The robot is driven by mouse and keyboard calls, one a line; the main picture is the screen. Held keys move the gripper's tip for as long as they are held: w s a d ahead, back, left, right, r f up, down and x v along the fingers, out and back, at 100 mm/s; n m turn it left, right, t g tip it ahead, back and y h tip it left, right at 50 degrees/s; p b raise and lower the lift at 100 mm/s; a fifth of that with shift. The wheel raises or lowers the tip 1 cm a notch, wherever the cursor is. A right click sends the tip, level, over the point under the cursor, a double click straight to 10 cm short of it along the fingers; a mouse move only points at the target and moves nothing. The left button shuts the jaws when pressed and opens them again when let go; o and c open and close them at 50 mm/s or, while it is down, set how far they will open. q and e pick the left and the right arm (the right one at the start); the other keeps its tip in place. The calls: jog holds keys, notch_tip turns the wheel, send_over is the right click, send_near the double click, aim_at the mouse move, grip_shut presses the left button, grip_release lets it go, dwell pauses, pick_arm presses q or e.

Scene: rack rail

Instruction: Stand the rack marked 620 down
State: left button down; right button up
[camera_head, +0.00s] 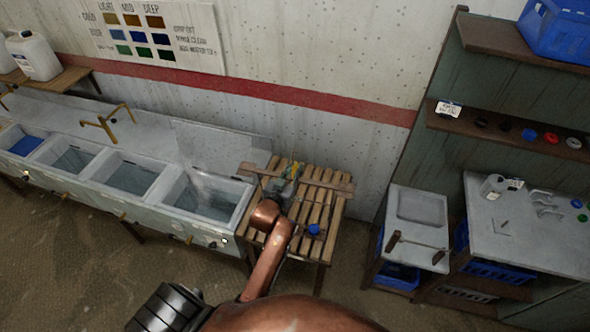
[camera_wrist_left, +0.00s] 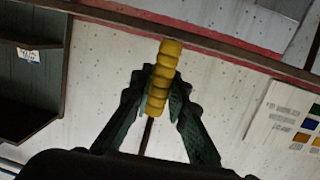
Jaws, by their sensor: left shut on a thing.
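My left gripper (camera_head: 289,178) is over the slatted wooden stand at the end of the sinks. In the left wrist view, its dark green fingers (camera_wrist_left: 160,95) are shut on a yellow ribbed grip (camera_wrist_left: 164,75). A thin dark rod shows below the grip, between the fingers. A bit of yellow (camera_head: 294,170) shows at the fingers in the head view. I cannot read 620 anywhere, and cannot tell whether the held grip belongs to that rack. My right gripper is not in view.
The slatted stand (camera_head: 327,215) bears a blue knob-like thing (camera_head: 314,229) near its front. Sinks (camera_head: 130,178) run to the left. A brown crossbar (camera_head: 335,187) spans the stand's back. A grey-topped table (camera_head: 530,235) and shelves (camera_head: 500,130) are at the right; open floor separates them from the stand.

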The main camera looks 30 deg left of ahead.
pick_arm(q)
jog(key=shift+r, duration=0.15)
jog(key=shift+f, duration=0.4)
dwell(0.4)
jog(key=c, duration=1.9)
grip_release()
jog(key=shift+o, duration=0.5)
jog(key=shift+o, duration=0.9)
jog(key=shift+f, duration=0.15)
jog(key=o, duration=1.3)
jog(key=shift+c, duration=0.2)
jog(key=shift+o, duration=1)
